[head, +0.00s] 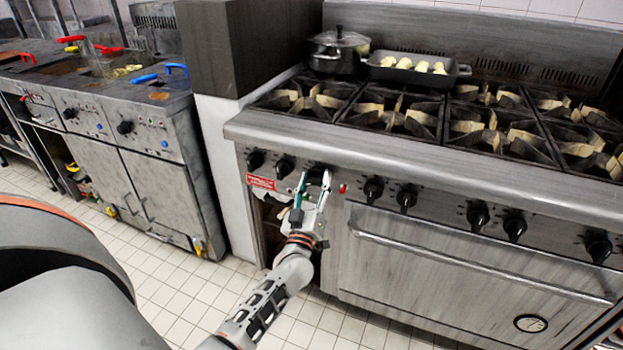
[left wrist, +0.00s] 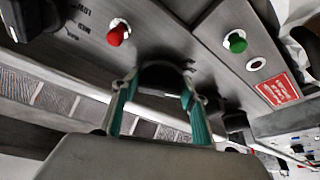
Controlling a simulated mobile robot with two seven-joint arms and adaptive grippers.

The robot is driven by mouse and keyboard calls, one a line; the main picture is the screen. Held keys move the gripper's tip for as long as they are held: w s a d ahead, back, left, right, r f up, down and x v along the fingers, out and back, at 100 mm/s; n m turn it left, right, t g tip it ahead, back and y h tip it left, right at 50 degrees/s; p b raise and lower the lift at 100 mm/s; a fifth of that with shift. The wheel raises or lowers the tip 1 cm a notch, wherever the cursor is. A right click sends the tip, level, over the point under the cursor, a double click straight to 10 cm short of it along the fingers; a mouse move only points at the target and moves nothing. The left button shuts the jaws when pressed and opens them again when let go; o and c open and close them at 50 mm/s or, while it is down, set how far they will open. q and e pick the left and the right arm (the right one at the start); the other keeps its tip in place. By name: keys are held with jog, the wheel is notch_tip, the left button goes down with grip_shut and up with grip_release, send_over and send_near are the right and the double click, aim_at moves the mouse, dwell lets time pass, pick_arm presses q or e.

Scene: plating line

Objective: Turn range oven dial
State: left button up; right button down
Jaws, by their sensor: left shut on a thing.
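The range (head: 440,235) stands at the right in the head view, with a row of black dials along its front panel. My left gripper (head: 313,184) is at the left part of this panel, around a dark dial between the red label and the red button. In the left wrist view the gripper's green-lined fingers (left wrist: 159,84) are shut on this black dial (left wrist: 163,74), one on each side. The fingers hide part of the dial, and I cannot read its setting. My right gripper is in neither view.
A red button (left wrist: 118,33) and a green button (left wrist: 236,42) flank the held dial. The oven door handle (head: 470,262) juts out lower right. A pot (head: 338,52) and a tray (head: 456,80) stand on the range. Fryers (head: 120,120) are at the left.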

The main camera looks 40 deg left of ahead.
pick_arm(q)
jog(key=shift+r+n+y+p, duration=0.25)
jog(key=shift+n+y+p, duration=0.1)
jog(key=shift+n, duration=0.55)
jog(key=shift+f+n+g+y+p, duration=0.25)
jog(key=shift+n+g+p, duration=0.2)
jog(key=shift+n, duration=0.45)
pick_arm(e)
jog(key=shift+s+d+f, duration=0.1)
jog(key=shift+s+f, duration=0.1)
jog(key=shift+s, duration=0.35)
pick_arm(q)
jog(key=shift+g, duration=0.25)
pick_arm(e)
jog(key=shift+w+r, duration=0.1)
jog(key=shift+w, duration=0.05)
pick_arm(q)
jog(key=o, duration=1)
jog(key=shift+o, duration=0.2)
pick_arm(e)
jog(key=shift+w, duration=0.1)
pick_arm(q)
jog(key=v, duration=1.2)
jog(key=shift+d+f, duration=0.1)
jog(key=shift+f, duration=0.05)
